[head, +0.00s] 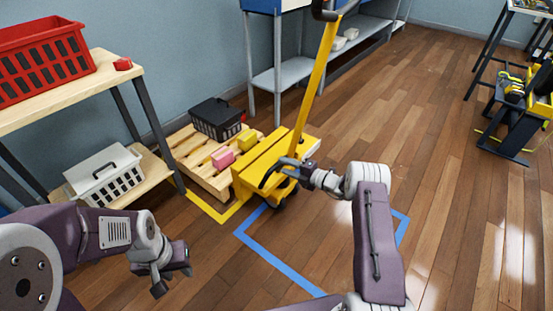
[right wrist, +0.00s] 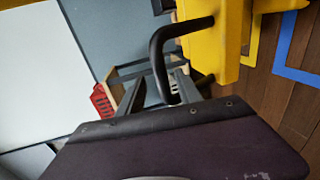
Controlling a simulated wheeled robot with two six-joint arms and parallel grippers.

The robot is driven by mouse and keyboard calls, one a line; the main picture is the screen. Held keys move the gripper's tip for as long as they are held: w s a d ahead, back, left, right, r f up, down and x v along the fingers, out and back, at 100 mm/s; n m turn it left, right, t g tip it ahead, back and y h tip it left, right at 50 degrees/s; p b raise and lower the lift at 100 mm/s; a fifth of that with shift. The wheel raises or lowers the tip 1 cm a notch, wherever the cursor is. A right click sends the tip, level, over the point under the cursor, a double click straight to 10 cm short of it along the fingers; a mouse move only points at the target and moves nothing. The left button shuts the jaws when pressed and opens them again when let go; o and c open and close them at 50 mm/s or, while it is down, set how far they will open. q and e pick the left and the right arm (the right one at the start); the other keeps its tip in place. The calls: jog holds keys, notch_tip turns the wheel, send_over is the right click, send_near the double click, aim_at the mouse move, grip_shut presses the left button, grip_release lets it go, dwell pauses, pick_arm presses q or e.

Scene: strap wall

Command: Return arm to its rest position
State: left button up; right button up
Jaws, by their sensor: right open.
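My right gripper (head: 283,172) is at the front of a yellow wheeled cart (head: 262,160) with a long yellow pole. In the right wrist view, the open fingers of my right gripper (right wrist: 158,88) are on either side of a black bent handle (right wrist: 158,62) fixed to the yellow body (right wrist: 218,40). I cannot tell whether the fingers touch it. My left gripper (head: 165,277) hangs low at the left, above the wood floor, away from objects; its fingers are too unclear to tell open or shut.
A wooden pallet (head: 200,172) with a black crate (head: 217,118) and several blocks stands behind the cart. A shelf at the left holds a red basket (head: 40,62) and a white basket (head: 104,175). Blue tape (head: 265,252) marks the floor.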

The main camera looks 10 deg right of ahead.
jog(key=shift+s+d+r, duration=0.1)
jog(key=shift+s+d, duration=0.3)
jog(key=shift+s, duration=0.15)
jog(key=s+a+r+n+g+h, duration=0.1)
jog(key=s+a+n+g, duration=0.4)
jog(key=s+n, duration=0.3)
jog(key=s+a+r+n+g, duration=0.2)
jog(key=s+a+n+g, duration=0.2)
jog(key=s+n, duration=0.4)
jog(key=s+d+r+n+g+h, duration=0.1)
jog(key=s+d+r+n+h, duration=0.15)
jog(key=s+n, duration=0.55)
jog(key=s+d+r+n+h, duration=0.15)
jog(key=s+n+h, duration=0.3)
jog(key=n, duration=0.65)
jog(key=s+d+r+n+g+h, duration=0.1)
jog(key=s+d+n+h, duration=0.15)
jog(key=s+n, duration=0.6)
notch_tip(320, 180, up, 37)
jog(key=w+d+n+p, duration=0.1)
jog(key=n+p, duration=0.1)
jog(key=p, duration=3.5)
jog(key=shift+w+f, duration=0.15)
jog(key=shift+w, duration=0.25)
